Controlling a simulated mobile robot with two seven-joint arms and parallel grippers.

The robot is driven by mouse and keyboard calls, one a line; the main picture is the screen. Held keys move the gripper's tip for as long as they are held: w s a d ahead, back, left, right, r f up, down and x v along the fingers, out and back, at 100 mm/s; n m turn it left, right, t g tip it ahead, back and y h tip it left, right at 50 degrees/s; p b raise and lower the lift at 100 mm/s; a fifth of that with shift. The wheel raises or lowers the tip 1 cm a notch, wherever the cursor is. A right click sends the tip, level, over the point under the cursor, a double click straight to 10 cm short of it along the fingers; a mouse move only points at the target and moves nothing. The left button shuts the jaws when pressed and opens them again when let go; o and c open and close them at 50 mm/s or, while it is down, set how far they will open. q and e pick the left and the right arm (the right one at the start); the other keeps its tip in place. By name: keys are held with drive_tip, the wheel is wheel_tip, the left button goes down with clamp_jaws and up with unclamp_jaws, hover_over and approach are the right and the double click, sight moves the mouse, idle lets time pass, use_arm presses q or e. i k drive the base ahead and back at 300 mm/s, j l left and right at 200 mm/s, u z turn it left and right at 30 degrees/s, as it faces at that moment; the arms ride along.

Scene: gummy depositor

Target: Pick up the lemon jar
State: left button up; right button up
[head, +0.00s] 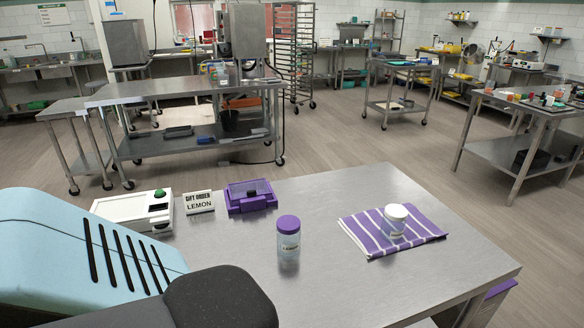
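A clear jar with a purple lid (288,240) stands upright near the middle of the near steel table. Its small label is dark print on a pale ground and seems to read LEMON, though it is tiny. A second clear jar with a white lid (395,222) stands on a folded purple and white striped cloth (362,236) to the right. A small sign (199,202) reads "GIFT ORDER LEMON". My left arm covers the lower left of the head view; its fingers do not show. My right gripper is not in view.
A white device with a green button (130,210) and a purple device (250,196) stand along the table's back left. The steel tabletop (350,285) is bare in front of the cloth and around the purple-lidded jar. Other steel tables stand farther back.

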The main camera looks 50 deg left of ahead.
sight(287, 246)
drive_tip(key=i+l, duration=0.4)
drive_tip(key=l, duration=0.2)
drive_tip(key=u, duration=2)
